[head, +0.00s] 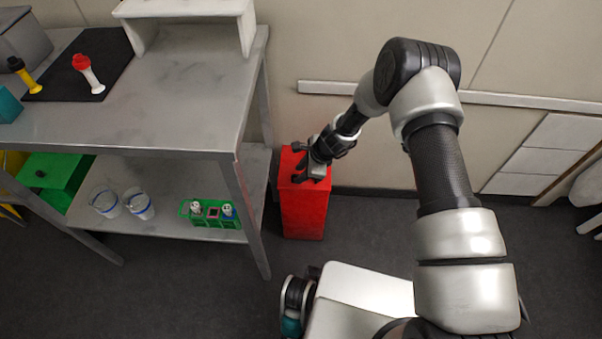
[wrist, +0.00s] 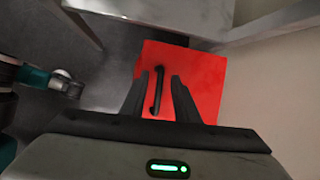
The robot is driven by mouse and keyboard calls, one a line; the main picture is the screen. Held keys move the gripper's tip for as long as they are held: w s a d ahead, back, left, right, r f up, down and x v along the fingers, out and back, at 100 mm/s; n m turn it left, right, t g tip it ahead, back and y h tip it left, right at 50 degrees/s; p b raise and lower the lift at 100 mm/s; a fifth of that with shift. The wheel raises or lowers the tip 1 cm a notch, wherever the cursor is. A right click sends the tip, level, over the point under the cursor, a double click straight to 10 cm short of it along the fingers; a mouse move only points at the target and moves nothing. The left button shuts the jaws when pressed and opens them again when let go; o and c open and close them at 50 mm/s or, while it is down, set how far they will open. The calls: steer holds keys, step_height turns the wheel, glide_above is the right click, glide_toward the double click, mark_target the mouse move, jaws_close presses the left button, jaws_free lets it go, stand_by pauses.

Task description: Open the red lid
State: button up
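A red box (head: 304,215) stands on the floor beside the metal bench. Its red lid (wrist: 209,75) fills the middle of the wrist view and carries a thin black bar handle (wrist: 157,92). My gripper (head: 309,177) is over the top of the box, pointing down, and hides part of the lid in the head view. In the wrist view my gripper (wrist: 160,78) is open, with one black finger on each side of the handle. The handle appears nearer the left finger. I cannot tell whether the fingers touch it or how far down they reach. The lid looks shut.
A metal bench (head: 160,115) with a lower shelf stands close on the left of the box; its leg (head: 250,220) is near. A wall is behind; floor is free in front.

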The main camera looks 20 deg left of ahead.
jaws_close()
stand_by(1.5)
